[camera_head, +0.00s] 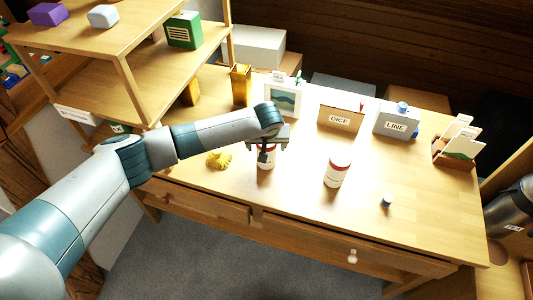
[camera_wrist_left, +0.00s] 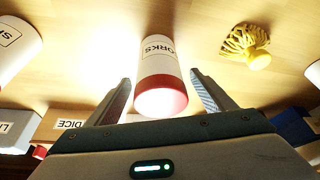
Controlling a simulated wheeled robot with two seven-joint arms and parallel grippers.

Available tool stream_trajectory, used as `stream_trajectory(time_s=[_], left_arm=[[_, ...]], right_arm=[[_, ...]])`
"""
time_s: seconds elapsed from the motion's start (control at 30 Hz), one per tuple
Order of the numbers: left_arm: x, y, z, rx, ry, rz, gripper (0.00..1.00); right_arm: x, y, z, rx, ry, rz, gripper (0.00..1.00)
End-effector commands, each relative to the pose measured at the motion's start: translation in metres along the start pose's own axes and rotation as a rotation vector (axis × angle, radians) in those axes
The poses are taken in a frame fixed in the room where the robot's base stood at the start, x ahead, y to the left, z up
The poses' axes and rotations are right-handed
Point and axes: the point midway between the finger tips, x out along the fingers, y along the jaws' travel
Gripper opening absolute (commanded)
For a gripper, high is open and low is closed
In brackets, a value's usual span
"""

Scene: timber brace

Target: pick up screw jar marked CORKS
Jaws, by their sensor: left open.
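The screw jar marked CORKS (camera_wrist_left: 160,65) is white with a red lid, and part of its label reads "ORKS" in the left wrist view. In the head view the jar (camera_head: 265,161) stands on the wooden desk, partly hidden by my left gripper (camera_head: 268,147). My left gripper (camera_wrist_left: 160,78) is open, with one finger on each side of the jar near its red lid. I cannot tell whether the fingers touch it. My right gripper is not in view.
A similar red-lidded jar (camera_head: 337,170) stands to the right; its label is partly seen in the wrist view (camera_wrist_left: 14,45). A yellow brush-like object (camera_head: 219,159) lies to the left. Boxes marked DICE (camera_head: 340,118) and LINE (camera_head: 396,123) stand behind. The desk's right front is mostly clear.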

Motion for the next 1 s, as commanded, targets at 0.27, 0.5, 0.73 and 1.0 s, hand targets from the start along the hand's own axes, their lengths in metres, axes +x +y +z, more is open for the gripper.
stream_trajectory(time_s=[0.27, 0.5, 0.73, 1.0], left_arm=[[0.0002, 0.0002, 0.0003, 0.001, 0.000, 0.000, 0.76], [0.0000, 0.0002, 0.0003, 0.001, 0.000, 0.000, 0.52], [-0.0004, 0.0003, -0.0001, 0.001, 0.001, 0.001, 0.16], [-0.0010, 0.0004, -0.0005, 0.001, 0.001, 0.001, 0.16]], right_arm=[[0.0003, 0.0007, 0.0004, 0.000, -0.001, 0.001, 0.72], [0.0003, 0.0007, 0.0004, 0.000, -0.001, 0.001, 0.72], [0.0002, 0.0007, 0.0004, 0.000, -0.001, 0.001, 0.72], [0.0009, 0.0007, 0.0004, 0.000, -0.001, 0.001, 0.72]])
